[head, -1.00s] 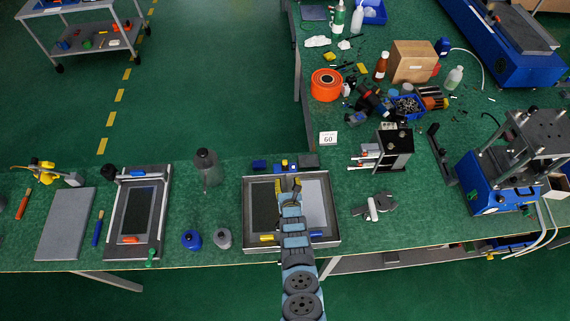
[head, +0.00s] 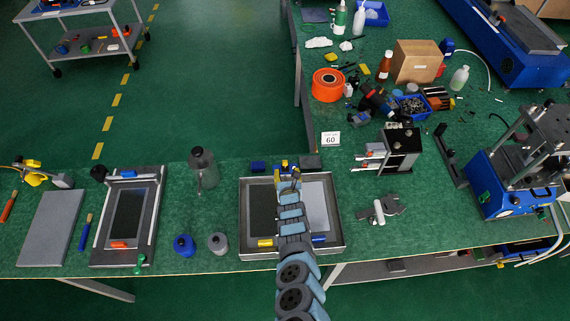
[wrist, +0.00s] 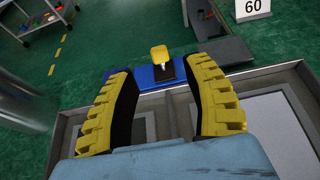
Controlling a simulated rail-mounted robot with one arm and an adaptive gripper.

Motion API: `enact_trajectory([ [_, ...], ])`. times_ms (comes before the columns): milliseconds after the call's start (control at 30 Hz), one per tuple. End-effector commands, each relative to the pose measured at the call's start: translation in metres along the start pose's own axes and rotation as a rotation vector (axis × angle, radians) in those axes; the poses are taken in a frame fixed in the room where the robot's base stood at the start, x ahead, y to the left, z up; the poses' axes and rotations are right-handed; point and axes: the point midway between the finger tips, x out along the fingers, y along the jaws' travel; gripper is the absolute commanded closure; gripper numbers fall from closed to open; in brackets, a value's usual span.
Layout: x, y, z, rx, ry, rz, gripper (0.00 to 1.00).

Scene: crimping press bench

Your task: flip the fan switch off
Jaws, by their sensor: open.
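A small blue box (wrist: 146,76) with a black plate and an upright yellow lever (wrist: 159,54) looks like the fan switch. It stands just behind the far rim of a framed tray. In the head view, the yellow and blue switch box (head: 284,166) is partly hidden by my gripper. My gripper (wrist: 163,72) is open and empty, with its two yellow ribbed fingers spread. In the wrist view, the lever shows in the gap between the fingertips, beyond them. I cannot tell whether anything touches. In the head view, my gripper (head: 288,180) is over the tray's far edge.
The framed tray (head: 243,215) lies under my arm.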

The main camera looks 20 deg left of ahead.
Motion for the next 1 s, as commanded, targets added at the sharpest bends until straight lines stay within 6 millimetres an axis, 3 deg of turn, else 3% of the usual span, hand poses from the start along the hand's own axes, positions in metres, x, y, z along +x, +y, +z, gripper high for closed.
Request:
enact_trajectory([
  [1000, 0.058, 0.002, 0.000, -0.005, -0.004, 0.003, 0.50],
])
